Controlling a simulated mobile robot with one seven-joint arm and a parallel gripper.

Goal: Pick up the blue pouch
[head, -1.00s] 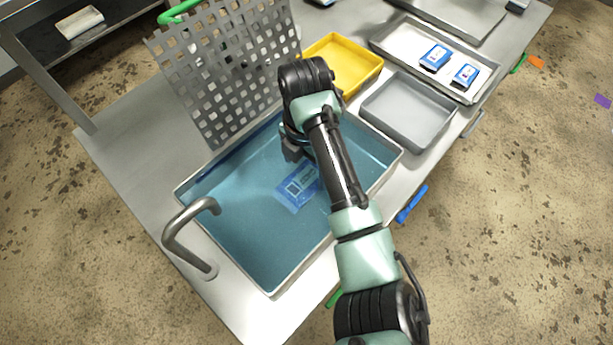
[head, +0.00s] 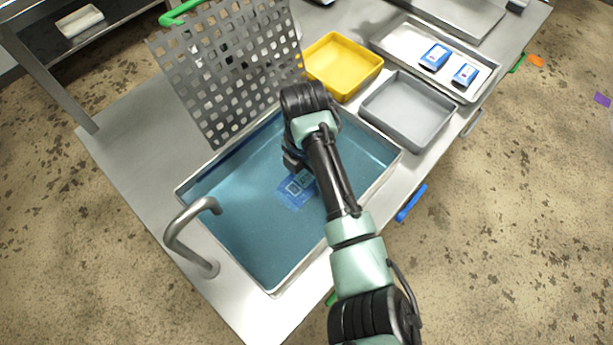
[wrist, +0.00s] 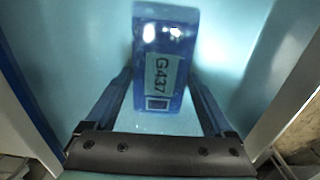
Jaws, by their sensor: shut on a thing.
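The blue pouch (head: 293,190) lies in the water-filled sink basin, partly hidden behind my arm in the head view. In the wrist view the blue pouch (wrist: 165,55) has a pale label reading G437 and sits between my two fingers. My gripper (wrist: 163,92) is shut on the pouch, with a finger along each side of it. In the head view my gripper (head: 294,163) is down in the basin and its fingertips are hidden.
The sink basin (head: 230,262) has a curved faucet (head: 190,232) at its left rim. A perforated panel (head: 222,75) stands behind it. A yellow bin (head: 343,66), a grey bin (head: 408,110) and a tray (head: 398,62) with two blue-and-white packs are at the back right.

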